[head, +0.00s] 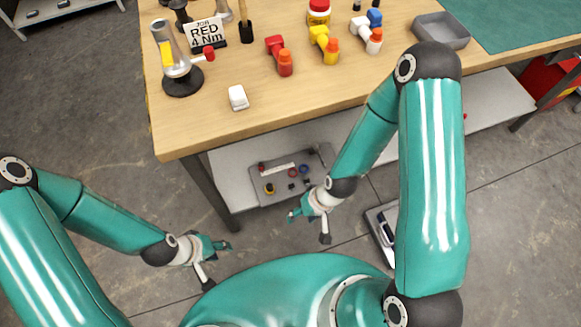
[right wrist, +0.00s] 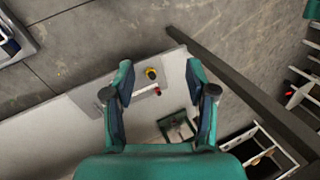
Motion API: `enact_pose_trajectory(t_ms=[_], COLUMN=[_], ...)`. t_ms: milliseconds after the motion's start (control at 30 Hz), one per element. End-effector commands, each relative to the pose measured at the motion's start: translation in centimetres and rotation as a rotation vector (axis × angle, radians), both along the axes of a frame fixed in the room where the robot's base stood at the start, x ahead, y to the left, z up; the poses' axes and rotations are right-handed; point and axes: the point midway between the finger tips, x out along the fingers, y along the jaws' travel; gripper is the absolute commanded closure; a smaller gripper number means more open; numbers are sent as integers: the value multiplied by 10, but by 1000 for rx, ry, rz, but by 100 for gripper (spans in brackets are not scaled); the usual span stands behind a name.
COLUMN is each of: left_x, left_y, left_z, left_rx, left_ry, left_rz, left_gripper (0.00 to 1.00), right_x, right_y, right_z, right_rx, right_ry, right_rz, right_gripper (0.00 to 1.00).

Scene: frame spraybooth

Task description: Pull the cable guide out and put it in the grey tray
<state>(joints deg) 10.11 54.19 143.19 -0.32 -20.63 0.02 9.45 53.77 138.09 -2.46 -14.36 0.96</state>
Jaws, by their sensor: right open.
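A grey tray (head: 441,32) with low walls stands on the wooden table at the back right and looks empty. I cannot make out a cable guide for certain in either view. My right gripper (head: 307,227) is below the table's front edge, in front of the low shelf, open and empty. In the right wrist view its fingers (right wrist: 160,75) are spread above the shelf, with a yellow piece (right wrist: 151,73) and a white strip with a red end (right wrist: 147,91) seen between them. My left gripper (head: 217,264) hangs low at the left, its fingers apart and empty.
A grey board (head: 262,186) with several small parts lies on the low white shelf (head: 232,160). A table leg (head: 212,188) stands left of the board.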

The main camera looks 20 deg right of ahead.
Motion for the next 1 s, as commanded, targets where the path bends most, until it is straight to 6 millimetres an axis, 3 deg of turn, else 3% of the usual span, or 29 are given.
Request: enact_pose_trajectory(t_ms=[33,200,500,733,833,1000], left_x=[0,0,0,0,0,0], left_y=[0,0,0,0,0,0], left_z=[-29,-95,-216,-285,-301,-311], left_rx=[0,0,0,0,0,0], left_ry=[1,1,1,1,0,0], left_rz=[0,0,0,0,0,0], left_gripper=[60,60,60,60,60,60], right_x=[14,68,169,225,237,246], right_y=[1,4,-11,-32,-40,-46], right_z=[-28,-88,-164,-180,-179,-175], right_rx=[1,-11,-136,-274,-317,-354], right_ry=[-9,-11,-6,2,7,11], right_rz=[12,81,187,198,191,180], right_gripper=[44,44,44,44,44,44])
